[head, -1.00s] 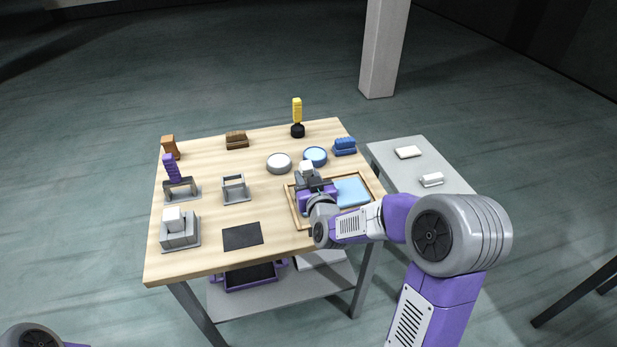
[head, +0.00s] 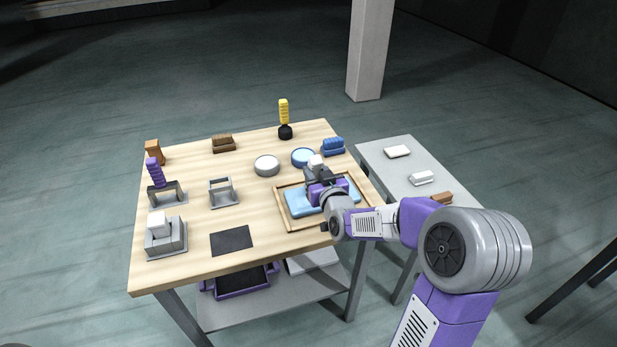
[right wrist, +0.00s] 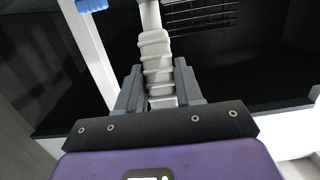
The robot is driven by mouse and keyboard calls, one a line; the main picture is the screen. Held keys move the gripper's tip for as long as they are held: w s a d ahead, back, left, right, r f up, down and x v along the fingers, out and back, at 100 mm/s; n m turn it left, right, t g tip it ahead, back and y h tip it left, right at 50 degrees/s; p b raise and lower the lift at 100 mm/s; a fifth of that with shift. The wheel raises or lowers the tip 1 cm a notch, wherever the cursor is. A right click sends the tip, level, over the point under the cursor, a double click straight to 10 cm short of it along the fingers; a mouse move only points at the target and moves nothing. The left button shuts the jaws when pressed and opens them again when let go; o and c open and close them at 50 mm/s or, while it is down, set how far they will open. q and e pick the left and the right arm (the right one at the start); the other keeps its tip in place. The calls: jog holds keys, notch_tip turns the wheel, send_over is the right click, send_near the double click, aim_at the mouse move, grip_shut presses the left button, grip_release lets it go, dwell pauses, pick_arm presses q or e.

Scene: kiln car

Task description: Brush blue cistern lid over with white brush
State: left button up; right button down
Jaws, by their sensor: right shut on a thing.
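The blue cistern lid (head: 298,201) is a light blue slab lying in a shallow wooden tray (head: 284,217) on the table. My right gripper (head: 318,177) is above the lid's right part and hides some of it. It is shut on the white brush (head: 316,160), whose pale top shows above the fingers. In the right wrist view the ribbed white handle of the brush (right wrist: 157,62) stands between the two grey fingers. The brush's lower end is hidden, so I cannot tell whether it touches the lid. My left gripper is out of view.
Behind the tray are a round blue dish (head: 302,156), a round white dish (head: 266,166) and a blue brush (head: 333,147). A yellow-handled tool (head: 284,118) stands at the back. Grey holders (head: 222,194) and a dark mat (head: 232,241) are left. A side table (head: 385,160) is right.

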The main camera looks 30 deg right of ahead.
dwell(0.3)
jog(key=a, duration=0.2)
jog(key=w+a, duration=0.1)
jog(key=a, duration=0.2)
jog(key=shift+w+a, duration=0.15)
jog(key=shift+a, duration=0.15)
dwell(0.3)
jog(key=shift+s+d+b, duration=0.1)
jog(key=shift+s+d, duration=0.15)
jog(key=shift+d, duration=0.7)
jog(key=shift+s+d+b, duration=0.15)
jog(key=shift+s+d, duration=0.05)
jog(key=shift+d, duration=0.8)
jog(key=shift+s+d+b, duration=0.1)
jog(key=shift+s+d, duration=0.15)
jog(key=shift+d, duration=0.7)
